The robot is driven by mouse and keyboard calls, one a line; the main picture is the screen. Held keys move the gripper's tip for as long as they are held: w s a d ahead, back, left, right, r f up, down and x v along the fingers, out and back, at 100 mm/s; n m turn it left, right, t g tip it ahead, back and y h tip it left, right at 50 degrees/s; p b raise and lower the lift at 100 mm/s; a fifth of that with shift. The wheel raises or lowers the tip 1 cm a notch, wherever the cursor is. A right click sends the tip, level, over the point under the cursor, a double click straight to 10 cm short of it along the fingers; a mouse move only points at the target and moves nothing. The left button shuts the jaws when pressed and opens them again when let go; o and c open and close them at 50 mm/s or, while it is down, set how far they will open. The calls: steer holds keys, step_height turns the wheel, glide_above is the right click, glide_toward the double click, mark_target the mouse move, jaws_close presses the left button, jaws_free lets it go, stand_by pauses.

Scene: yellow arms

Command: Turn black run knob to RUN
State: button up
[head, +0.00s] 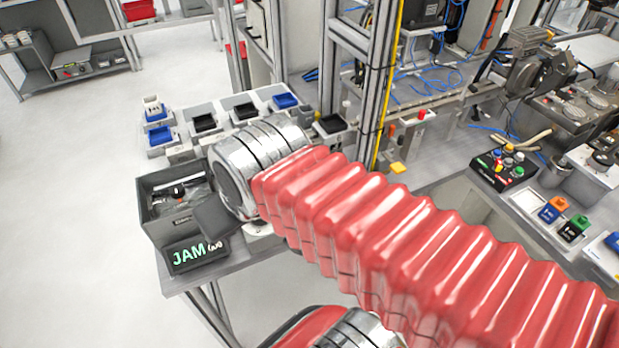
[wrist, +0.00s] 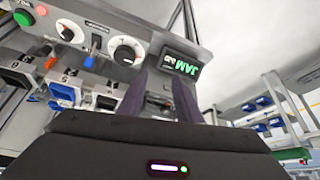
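In the wrist view, a grey panel runs across the top left, its picture tilted. It carries a dial with a black knob (wrist: 125,53) on a white disc, and a smaller dial (wrist: 69,31) on a white disc to its left. I cannot read which is the run knob or its setting. A display (wrist: 181,66) reads JAM; it also shows in the head view (head: 196,253). My gripper (wrist: 161,75) has two dark fingers spread apart with nothing between them, right of the larger dial.
In the head view, a grey bin (head: 175,222) stands behind the display, and a black button box (head: 505,167) stands at the right.

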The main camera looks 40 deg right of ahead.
steer(key=shift+o, duration=0.5)
steer(key=shift+o, duration=0.5)
steer(key=shift+w+d, duration=0.1)
steer(key=w+d+n+g, duration=0.2)
steer(key=d+n, duration=0.2)
steer(key=d, duration=0.7)
steer(key=w+d+r+n+g, duration=0.1)
steer(key=w+d+n+g, duration=0.1)
steer(key=d, duration=0.9)
steer(key=shift+d+r+n+g, duration=0.3)
steer(key=shift+d+n+g, duration=0.1)
steer(key=shift+n+g, duration=0.5)
steer(key=shift+w+f, duration=0.1)
step_height(320, 180, down, 14)
steer(key=shift+r, duration=0.15)
